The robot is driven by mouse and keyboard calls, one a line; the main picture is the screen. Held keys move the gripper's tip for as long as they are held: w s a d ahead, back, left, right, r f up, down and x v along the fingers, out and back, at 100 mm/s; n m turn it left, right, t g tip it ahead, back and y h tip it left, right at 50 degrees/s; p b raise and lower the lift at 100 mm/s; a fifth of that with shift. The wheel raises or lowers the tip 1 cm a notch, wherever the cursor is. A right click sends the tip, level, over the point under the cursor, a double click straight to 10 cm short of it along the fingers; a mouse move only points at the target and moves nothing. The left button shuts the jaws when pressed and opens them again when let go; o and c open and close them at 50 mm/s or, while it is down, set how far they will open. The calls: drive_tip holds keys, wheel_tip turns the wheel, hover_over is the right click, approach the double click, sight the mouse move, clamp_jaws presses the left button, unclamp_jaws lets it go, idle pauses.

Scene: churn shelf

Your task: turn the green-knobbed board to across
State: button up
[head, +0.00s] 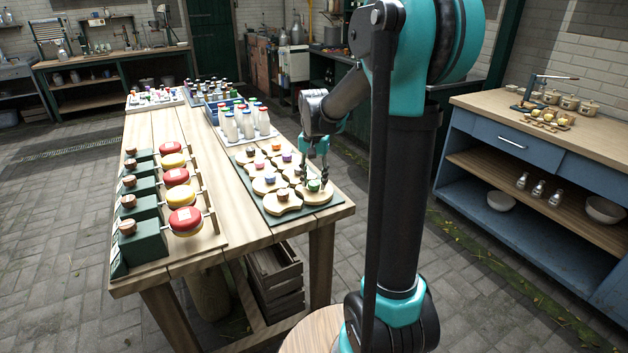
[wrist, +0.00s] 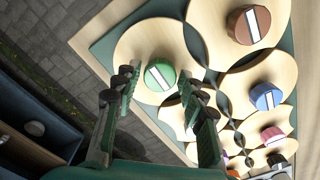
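The green knob (wrist: 160,77) with a white stripe sits on a pale wooden board (wrist: 143,42) with curved edges, at a corner of the dark green base. In the head view the green knob (head: 314,185) is at the base's near right, on its board (head: 317,197). My gripper (wrist: 157,80) is open, with one finger to each side of the green knob in the wrist view. In the head view my gripper (head: 318,168) points down just above it. No contact shows. In the wrist view the stripe runs diagonally.
Neighbouring boards carry a brown knob (wrist: 248,24), a blue knob (wrist: 266,97) and other coloured knobs, close beside. White bottles (head: 247,123) stand behind them. A row of red and yellow discs (head: 186,220) is at the left. The table edge is close on the right.

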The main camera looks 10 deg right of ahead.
drive_tip(key=c, duration=0.8)
drive_tip(key=shift+o, duration=0.2)
drive_tip(key=shift+n, duration=0.4)
drive_tip(key=n, duration=0.8)
drive_tip(key=shift+n, duration=0.3)
drive_tip(key=n, duration=0.4)
drive_tip(key=shift+n, duration=2.2)
